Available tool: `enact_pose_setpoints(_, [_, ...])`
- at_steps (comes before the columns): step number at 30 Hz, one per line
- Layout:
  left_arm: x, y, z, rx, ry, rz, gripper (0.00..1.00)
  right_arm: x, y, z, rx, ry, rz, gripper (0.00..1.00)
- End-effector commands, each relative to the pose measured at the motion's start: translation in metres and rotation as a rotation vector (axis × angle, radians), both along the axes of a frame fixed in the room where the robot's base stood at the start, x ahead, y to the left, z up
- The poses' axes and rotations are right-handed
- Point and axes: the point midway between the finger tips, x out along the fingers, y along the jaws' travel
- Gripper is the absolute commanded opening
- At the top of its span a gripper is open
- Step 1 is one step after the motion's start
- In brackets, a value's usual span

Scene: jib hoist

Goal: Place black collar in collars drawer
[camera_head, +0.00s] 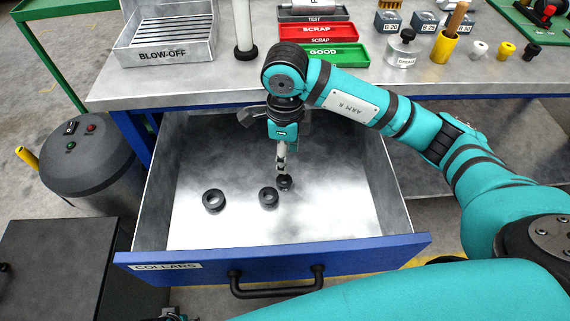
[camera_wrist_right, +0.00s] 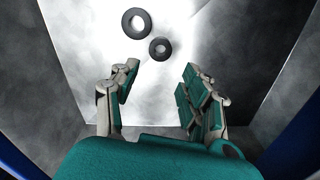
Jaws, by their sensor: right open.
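The collars drawer (camera_head: 190,257) is pulled open, with a blue front labelled COLLARS and a bare metal floor. Three black collars are in it: a larger one (camera_head: 213,200) at left, one (camera_head: 268,196) near the middle, and a small one (camera_head: 285,182) beside that. My right gripper (camera_head: 283,170) points down into the drawer, just above the small collar in the head view. In the right wrist view its fingers (camera_wrist_right: 155,105) are apart with nothing seen between them. That view shows two collars (camera_wrist_right: 136,22) (camera_wrist_right: 160,48) ahead of the fingers. My left gripper's fingers are not visible.
The workbench (camera_head: 240,75) above the drawer carries a BLOW-OFF tray (camera_head: 165,53), a red SCRAP tray (camera_head: 318,32), a green GOOD tray (camera_head: 328,57) and small fixtures. A dark canister (camera_head: 80,165) stands left of the drawer.

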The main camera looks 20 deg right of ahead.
Motion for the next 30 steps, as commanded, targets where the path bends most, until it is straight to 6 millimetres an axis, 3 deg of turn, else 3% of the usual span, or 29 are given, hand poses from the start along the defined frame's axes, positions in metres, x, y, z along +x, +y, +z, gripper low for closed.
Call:
enact_pose_setpoints(5, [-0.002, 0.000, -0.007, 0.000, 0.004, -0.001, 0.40, 0.000, 0.000, 0.020, 0.000, -0.001, 0.001, 0.47])
enact_pose_setpoints(16, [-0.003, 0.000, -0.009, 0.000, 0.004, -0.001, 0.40, 0.000, 0.000, 0.023, 0.000, 0.000, 0.000, 0.47])
enact_pose_setpoints(19, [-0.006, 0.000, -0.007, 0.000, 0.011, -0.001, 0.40, 0.000, 0.000, 0.033, 0.001, -0.001, 0.000, 0.47])
enact_pose_setpoints(23, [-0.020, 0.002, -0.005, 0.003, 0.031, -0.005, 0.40, 0.000, 0.000, 0.071, 0.000, -0.001, 0.000, 0.47])
enact_pose_setpoints(27, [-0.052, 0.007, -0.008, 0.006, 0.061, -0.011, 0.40, 0.000, 0.000, 0.124, 0.001, -0.001, 0.000, 0.47])
enact_pose_setpoints(30, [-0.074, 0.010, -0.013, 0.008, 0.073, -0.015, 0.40, 0.000, 0.000, 0.147, 0.001, 0.001, 0.001, 0.47])
